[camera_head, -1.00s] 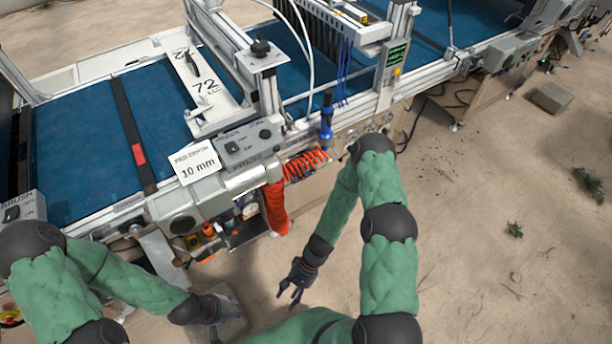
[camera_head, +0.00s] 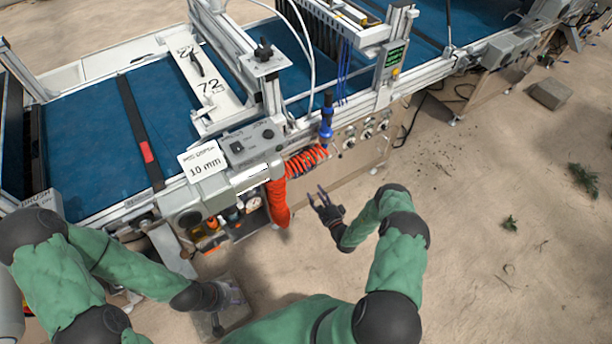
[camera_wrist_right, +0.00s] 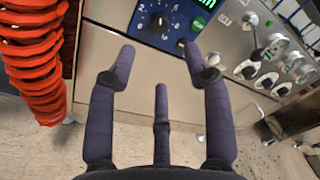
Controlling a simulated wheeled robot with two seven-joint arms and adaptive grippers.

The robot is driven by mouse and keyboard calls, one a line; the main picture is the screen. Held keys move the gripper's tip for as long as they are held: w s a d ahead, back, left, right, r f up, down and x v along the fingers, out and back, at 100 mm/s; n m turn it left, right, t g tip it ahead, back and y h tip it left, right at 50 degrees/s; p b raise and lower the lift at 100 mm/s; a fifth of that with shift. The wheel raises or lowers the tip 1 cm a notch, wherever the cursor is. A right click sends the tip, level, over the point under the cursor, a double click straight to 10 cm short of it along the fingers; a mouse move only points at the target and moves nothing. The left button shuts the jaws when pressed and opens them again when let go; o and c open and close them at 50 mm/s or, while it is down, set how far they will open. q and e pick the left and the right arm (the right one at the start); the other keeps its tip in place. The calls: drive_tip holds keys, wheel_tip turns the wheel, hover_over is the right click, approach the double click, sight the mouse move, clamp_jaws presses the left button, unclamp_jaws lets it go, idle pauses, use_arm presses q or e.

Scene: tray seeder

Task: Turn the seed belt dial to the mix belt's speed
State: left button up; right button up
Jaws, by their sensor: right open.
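A round black dial (camera_wrist_right: 159,22) sits on a blue panel (camera_wrist_right: 182,40) with white numbers around it, at the top of the right wrist view. A lit green readout (camera_wrist_right: 208,4) is partly cut off beside it. I cannot read which belt the dial serves or its exact setting. My right gripper (camera_wrist_right: 158,55) is open and empty, its fingers spread below the dial and apart from it. In the head view the right gripper (camera_head: 322,197) is in front of the machine's front panel. My left gripper (camera_head: 236,292) is low at the left, away from the panel; its fingers are unclear.
A card reading 10 mm (camera_head: 203,163) stands on the machine. Open sandy ground lies to the right.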

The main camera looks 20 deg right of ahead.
sight(305, 174)
drive_tip(key=w+b, duration=0.1)
drive_tip(key=w, duration=0.2)
drive_tip(key=w+b, duration=0.1)
drive_tip(key=w, duration=0.2)
drive_tip(key=w+b, duration=0.1)
drive_tip(key=w, duration=0.2)
drive_tip(key=shift+w+a, duration=0.25)
drive_tip(key=shift+w, duration=0.5)
clamp_jaws()
